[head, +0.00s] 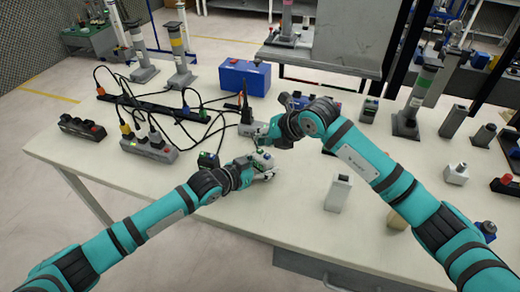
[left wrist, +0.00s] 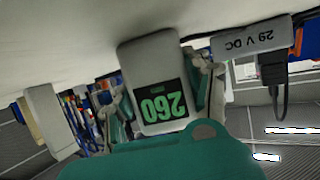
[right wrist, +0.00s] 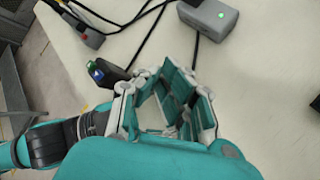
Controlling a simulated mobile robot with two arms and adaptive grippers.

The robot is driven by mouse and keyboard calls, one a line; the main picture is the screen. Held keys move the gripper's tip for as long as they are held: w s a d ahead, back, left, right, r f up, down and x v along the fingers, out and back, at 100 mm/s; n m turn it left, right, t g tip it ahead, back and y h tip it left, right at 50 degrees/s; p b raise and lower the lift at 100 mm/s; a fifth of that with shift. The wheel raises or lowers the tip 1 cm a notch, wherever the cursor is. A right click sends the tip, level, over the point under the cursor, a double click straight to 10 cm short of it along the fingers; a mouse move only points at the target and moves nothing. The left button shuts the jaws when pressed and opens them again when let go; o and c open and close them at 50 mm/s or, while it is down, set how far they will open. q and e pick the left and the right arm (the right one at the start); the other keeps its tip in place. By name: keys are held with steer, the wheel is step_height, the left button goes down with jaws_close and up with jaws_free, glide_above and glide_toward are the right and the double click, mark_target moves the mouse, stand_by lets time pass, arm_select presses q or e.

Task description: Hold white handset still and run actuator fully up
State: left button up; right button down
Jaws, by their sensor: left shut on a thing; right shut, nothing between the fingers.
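The white handset (left wrist: 152,62) shows in the left wrist view, upside down, with a lit green 260 display. My left gripper (head: 268,170) is shut around its sides, low over the table. The handset also shows in the head view (head: 262,158), partly covered by the fingers. My right gripper (head: 264,138) is shut and empty, just behind and above the handset.
A grey power box (right wrist: 208,18) with a green light and a black handset (right wrist: 97,72) with coloured buttons lie close by. Power strips (head: 150,147) and black cables fill the left. A blue battery box (head: 244,77) stands behind. The front table edge is clear.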

mark_target(262, 149)
steer(key=shift+f, duration=0.15)
steer(key=shift+f, duration=0.25)
steer(key=shift+f, duration=0.55)
stand_by(1.5)
stand_by(2.4)
steer(key=shift+r, duration=0.95)
steer(key=shift+r, duration=0.1)
steer(key=shift+r, duration=2.45)
